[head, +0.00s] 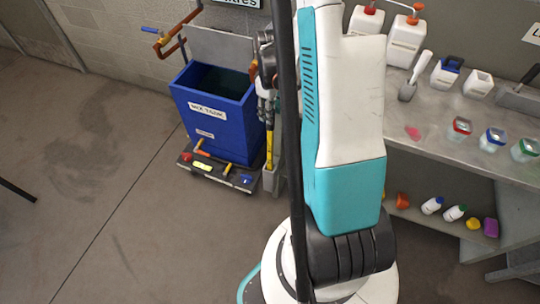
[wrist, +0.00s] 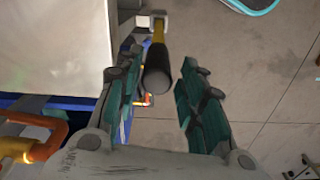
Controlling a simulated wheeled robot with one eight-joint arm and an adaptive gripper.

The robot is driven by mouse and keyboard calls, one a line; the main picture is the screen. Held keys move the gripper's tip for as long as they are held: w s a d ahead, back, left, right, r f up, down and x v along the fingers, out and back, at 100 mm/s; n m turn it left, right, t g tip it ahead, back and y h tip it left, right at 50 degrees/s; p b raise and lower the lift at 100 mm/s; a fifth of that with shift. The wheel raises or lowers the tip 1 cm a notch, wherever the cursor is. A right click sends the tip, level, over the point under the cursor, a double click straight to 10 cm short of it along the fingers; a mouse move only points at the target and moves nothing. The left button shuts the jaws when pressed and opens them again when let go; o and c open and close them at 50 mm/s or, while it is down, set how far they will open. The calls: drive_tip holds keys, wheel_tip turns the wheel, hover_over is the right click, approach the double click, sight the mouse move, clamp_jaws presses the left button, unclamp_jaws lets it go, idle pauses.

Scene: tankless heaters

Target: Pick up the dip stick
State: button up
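The dip stick (wrist: 158,68) has a thick black handle and a yellow shaft. In the wrist view its handle end points toward the camera, and the shaft runs up to a pale holder at the top. In the head view its yellow shaft (head: 269,150) stands upright beside the blue tank, with its upper part hidden by my gripper and arm. My gripper (wrist: 162,66) is open, with one green-padded finger on each side of the handle. Gaps show on both sides, so it is not gripping. How deep the handle sits between the fingers is hard to tell.
The blue mix tank (head: 215,115) stands on a low dark base (head: 215,170) left of the stick. A metal bench (head: 440,135) with bottles and jars is at the right. A wall and copper-coloured pipes (head: 175,35) are behind the tank. The floor at the left is clear.

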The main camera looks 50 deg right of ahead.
drive_tip(key=shift+w+d+f+b, duration=0.1)
drive_tip(key=shift+f+b, duration=0.6)
drive_tip(key=shift+f, duration=0.8)
drive_tip(key=shift+w+d+f+b, duration=0.1)
drive_tip(key=shift+f+b, duration=0.55)
drive_tip(key=shift+f, duration=0.85)
drive_tip(key=shift+a, duration=0.1)
drive_tip(key=shift+s+r, duration=0.1)
drive_tip(key=shift+c, duration=0.2)
drive_tip(key=c, duration=0.8)
